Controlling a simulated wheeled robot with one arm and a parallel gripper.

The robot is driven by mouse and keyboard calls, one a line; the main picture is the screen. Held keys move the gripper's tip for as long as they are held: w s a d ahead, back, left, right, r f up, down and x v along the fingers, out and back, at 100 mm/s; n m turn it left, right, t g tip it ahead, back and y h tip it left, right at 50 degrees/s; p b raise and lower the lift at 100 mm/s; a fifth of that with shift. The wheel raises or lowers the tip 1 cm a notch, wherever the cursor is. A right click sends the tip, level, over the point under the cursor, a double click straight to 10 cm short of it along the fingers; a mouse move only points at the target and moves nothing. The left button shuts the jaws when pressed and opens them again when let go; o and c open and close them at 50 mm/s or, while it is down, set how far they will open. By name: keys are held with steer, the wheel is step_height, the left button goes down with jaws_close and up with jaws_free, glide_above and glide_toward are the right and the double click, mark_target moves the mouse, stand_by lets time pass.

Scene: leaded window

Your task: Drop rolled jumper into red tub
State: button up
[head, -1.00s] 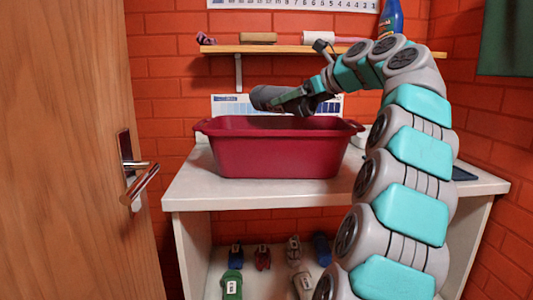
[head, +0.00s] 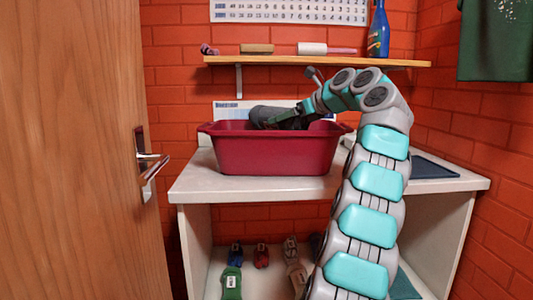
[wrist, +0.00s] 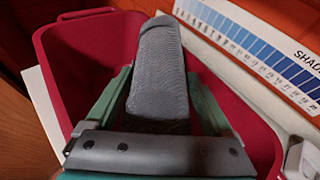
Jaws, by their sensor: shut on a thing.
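The rolled jumper (wrist: 158,75) is a grey knitted roll, held between the green fingers of my gripper (wrist: 160,95) in the wrist view. In the head view the jumper (head: 270,115) shows just above the rim of the red tub (head: 275,155), its lower part hidden behind the tub's front wall. My gripper (head: 290,118) is shut on it, over the tub opening. In the wrist view the red tub (wrist: 75,55) surrounds the jumper and fingers, and its visible interior looks empty. The tub stands upright on a white counter.
The white counter (head: 195,185) has free room right of the tub, with a dark mat (head: 430,168) there. A shelf (head: 320,61) with a blue bottle (head: 379,32) is above. A shade chart (wrist: 275,60) is behind the tub. A wooden door (head: 75,150) stands at left.

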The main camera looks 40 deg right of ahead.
steer(key=o, duration=1.4)
steer(key=shift+s, duration=0.1)
steer(key=p+v, duration=0.1)
steer(key=v, duration=0.6)
steer(key=shift+d+r, duration=0.1)
steer(key=shift+r, duration=0.1)
steer(key=shift+s, duration=0.2)
steer(key=shift+s, duration=0.15)
